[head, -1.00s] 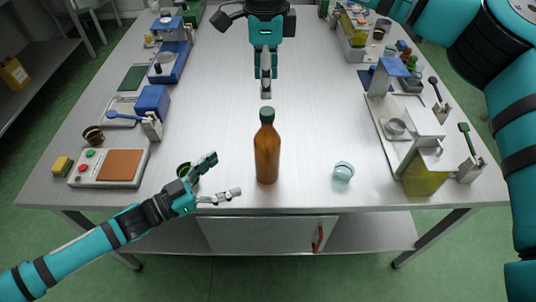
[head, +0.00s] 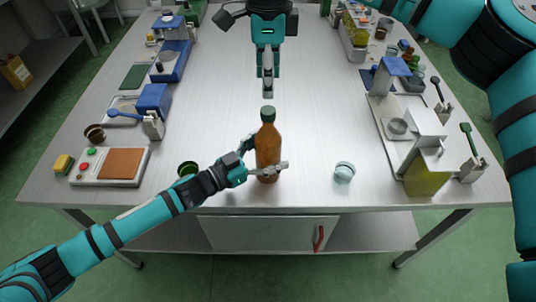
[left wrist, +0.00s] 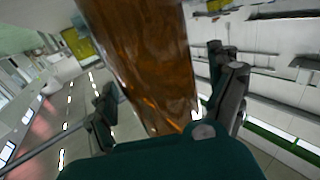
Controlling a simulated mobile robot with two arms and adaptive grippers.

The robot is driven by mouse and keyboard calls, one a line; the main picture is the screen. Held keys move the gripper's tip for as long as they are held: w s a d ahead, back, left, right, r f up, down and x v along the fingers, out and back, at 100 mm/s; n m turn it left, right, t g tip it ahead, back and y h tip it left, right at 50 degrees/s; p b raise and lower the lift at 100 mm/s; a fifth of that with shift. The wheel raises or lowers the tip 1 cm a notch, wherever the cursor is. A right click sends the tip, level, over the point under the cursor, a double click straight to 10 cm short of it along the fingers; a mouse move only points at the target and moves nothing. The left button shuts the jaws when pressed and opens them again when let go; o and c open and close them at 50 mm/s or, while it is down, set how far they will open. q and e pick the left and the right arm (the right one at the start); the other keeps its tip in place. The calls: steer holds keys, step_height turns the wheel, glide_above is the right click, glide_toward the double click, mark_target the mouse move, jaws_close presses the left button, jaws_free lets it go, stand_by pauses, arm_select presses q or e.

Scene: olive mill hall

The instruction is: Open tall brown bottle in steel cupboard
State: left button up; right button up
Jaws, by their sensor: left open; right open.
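The tall brown bottle (head: 268,148) with a dark green cap (head: 268,113) stands upright on the steel table near its front edge. My left gripper (head: 268,160) is open with its fingers around the lower part of the bottle. In the left wrist view the brown bottle (left wrist: 150,65) fills the middle, between the two open fingers of the gripper (left wrist: 165,115). My right gripper (head: 267,88) hangs open, pointing down, behind and above the bottle cap. The steel cupboard (head: 262,232) under the table is shut and has a red handle (head: 319,238).
A dark green round cup (head: 187,168) stands left of the bottle, close to my left arm. A clear glass jar (head: 344,172) stands to the right. A panel with a brown plate (head: 122,164) is at the left, and a white stand (head: 405,135) at the right.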

mark_target(268, 109)
arm_select(q)
jaws_close()
arm_select(e)
steer(key=m, duration=1.9)
steer(key=shift+m, duration=0.3)
steer(key=m, duration=0.6)
steer(key=shift+m, duration=0.4)
steer(key=shift+f+m, duration=0.3)
steer(key=shift+f, duration=3.7)
